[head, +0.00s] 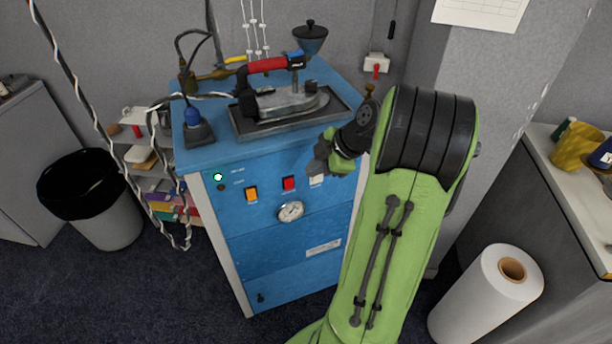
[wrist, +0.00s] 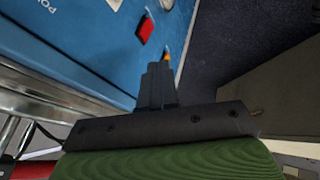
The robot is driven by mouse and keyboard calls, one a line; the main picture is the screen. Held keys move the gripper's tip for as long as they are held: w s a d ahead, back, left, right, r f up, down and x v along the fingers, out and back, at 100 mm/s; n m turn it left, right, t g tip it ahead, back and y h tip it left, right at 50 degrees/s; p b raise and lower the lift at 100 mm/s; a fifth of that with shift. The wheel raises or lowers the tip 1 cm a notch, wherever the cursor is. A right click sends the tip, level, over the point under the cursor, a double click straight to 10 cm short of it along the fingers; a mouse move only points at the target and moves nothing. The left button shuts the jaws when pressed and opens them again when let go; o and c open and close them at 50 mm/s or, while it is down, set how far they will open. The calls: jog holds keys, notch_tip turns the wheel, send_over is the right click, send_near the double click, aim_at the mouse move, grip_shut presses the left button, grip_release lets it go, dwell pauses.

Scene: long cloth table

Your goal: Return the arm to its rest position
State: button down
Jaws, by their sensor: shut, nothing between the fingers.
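My green arm rises from the bottom of the head view and bends at a black-banded elbow (head: 425,130). My gripper (head: 333,158) hangs in front of the upper right of the blue cabinet's front panel, close to its row of switches. Its fingertips are hard to make out there. In the wrist view my gripper's dark fingers (wrist: 157,72) are together with nothing between them. They point toward the blue panel, near a red switch (wrist: 146,30). Whether they touch the panel I cannot tell.
The blue cabinet (head: 280,240) carries an iron (head: 285,100) on a dark tray, plus a lit green lamp (head: 218,177). A black-lined bin (head: 110,225) stands left. A white roll (head: 485,300) and a counter (head: 575,190) stand right. A wall column is behind my elbow.

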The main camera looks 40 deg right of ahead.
jog(key=shift+v, duration=1)
jog(key=shift+w+r, duration=0.1)
jog(key=s+a+r+m+g+h+p, duration=0.1)
jog(key=a+r+m, duration=0.25)
jog(key=a, duration=0.65)
jog(key=s+a+r+m+g+h+p, duration=0.15)
jog(key=a+r, duration=0.35)
jog(key=a, duration=0.5)
jog(key=s+a+m, duration=0.2)
jog(key=s+m, duration=0.1)
jog(key=s, duration=0.2)
jog(key=s+a+m+t, duration=0.1)
jog(key=s+a+m, duration=0.2)
jog(key=s, duration=0.3)
jog(key=shift+s+a+r+m+p, duration=0.2)
jog(key=shift+s+a+m+p, duration=0.1)
jog(key=shift+a+m+p, duration=0.15)
jog(key=shift+d, duration=0.1)
